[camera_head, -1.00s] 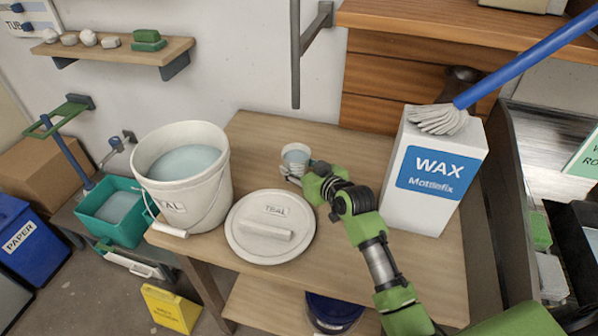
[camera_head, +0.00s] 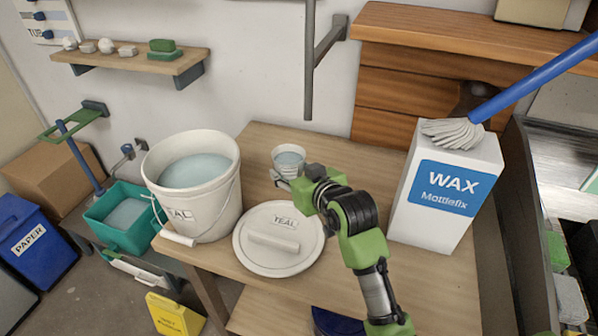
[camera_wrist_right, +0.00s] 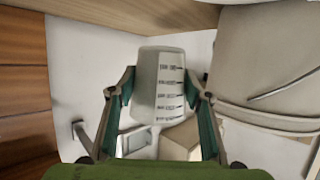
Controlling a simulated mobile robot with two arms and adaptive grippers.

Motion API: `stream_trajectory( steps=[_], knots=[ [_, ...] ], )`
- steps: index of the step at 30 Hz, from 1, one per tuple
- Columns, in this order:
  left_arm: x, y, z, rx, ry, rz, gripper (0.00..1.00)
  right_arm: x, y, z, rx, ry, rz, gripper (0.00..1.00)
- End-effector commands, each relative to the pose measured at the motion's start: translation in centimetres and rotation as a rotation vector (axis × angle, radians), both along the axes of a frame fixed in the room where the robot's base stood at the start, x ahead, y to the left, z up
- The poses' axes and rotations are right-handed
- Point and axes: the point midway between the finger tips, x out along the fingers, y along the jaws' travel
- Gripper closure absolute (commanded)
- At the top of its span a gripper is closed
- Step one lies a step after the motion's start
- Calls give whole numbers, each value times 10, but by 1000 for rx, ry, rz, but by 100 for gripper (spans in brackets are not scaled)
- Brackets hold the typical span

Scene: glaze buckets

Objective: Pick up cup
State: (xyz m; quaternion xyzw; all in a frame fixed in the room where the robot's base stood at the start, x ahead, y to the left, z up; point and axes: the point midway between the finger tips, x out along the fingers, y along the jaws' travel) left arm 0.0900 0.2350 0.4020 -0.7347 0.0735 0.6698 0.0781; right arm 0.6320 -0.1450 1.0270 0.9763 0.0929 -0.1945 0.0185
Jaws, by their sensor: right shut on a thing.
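The cup (camera_head: 289,157) is small and whitish, with a pale bluish inside in the head view. In the right wrist view the cup (camera_wrist_right: 159,84) shows dark measuring marks down its side. My right gripper (camera_head: 283,181) is shut on it, with one finger on each side (camera_wrist_right: 160,98). The cup appears upright, held a little above the wooden table (camera_head: 265,142): wall shows between its base and the table edge in the wrist view. My left gripper is not in view.
A white bucket (camera_head: 215,200) of pale blue liquid stands left of the cup. Its round TEAL lid (camera_head: 285,262) lies in front. A white WAX box (camera_head: 430,225) stands to the right, with a mop head (camera_head: 453,133) on top. Wooden drawers (camera_head: 385,95) are behind.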

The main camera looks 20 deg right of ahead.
Motion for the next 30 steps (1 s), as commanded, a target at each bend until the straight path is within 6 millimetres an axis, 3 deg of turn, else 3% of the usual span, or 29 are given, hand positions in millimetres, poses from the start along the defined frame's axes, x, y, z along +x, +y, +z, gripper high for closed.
stream_trajectory(
  steps=[12, 30],
  knots=[
    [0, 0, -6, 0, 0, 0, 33, -24, 32, 18, 2, -4, 3, 82],
    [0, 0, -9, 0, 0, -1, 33, -39, 49, 29, 1, -3, 1, 82]
  ],
)
